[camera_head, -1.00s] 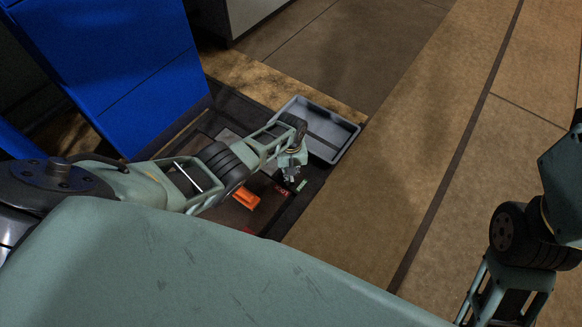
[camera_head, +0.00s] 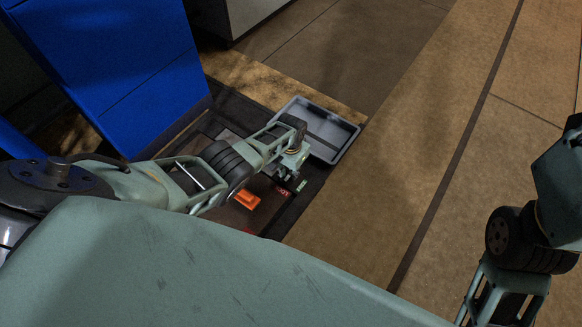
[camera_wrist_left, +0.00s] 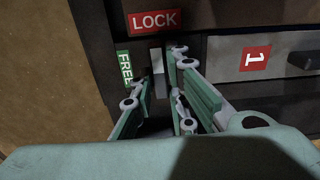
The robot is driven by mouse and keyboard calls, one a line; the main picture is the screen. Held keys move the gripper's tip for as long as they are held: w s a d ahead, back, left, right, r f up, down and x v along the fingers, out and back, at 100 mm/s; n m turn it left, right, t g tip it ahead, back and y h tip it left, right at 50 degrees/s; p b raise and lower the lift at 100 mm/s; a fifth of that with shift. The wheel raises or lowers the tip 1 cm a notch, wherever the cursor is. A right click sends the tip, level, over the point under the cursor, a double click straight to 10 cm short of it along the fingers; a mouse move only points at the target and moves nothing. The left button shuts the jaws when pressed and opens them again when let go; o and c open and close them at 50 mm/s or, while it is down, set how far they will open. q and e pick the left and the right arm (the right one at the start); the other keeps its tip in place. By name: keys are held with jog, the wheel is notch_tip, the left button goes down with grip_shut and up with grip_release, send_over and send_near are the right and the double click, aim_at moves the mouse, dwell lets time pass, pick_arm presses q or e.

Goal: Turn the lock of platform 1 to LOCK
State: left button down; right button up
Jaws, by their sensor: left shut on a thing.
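The lock of platform 1 shows in the left wrist view as a pale grey lever (camera_wrist_left: 157,62), partly hidden by my fingers. A red LOCK label (camera_wrist_left: 153,22) is just above it and a green FREE label (camera_wrist_left: 125,66) is to its left. A red plate with a white 1 (camera_wrist_left: 255,58) is to the right. My left gripper (camera_wrist_left: 160,78) has its fingers on both sides of the lever and is shut on it. In the head view the left gripper (camera_head: 291,179) reaches down at the dark platform's edge, the lever hidden there. My right gripper is outside the frames.
A grey tray (camera_head: 345,146) lies just beyond the left gripper. An orange block (camera_head: 247,200) is on the dark platform. A tall blue panel (camera_head: 120,60) stands at the left. A dark knob (camera_wrist_left: 303,62) is right of the 1 plate. Brown floor on the right is clear.

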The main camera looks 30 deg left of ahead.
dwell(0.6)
pick_arm(q)
jog(key=c, duration=1.7)
grip_release()
notch_tip(320, 180, up, 12)
jog(key=shift+f, duration=0.1)
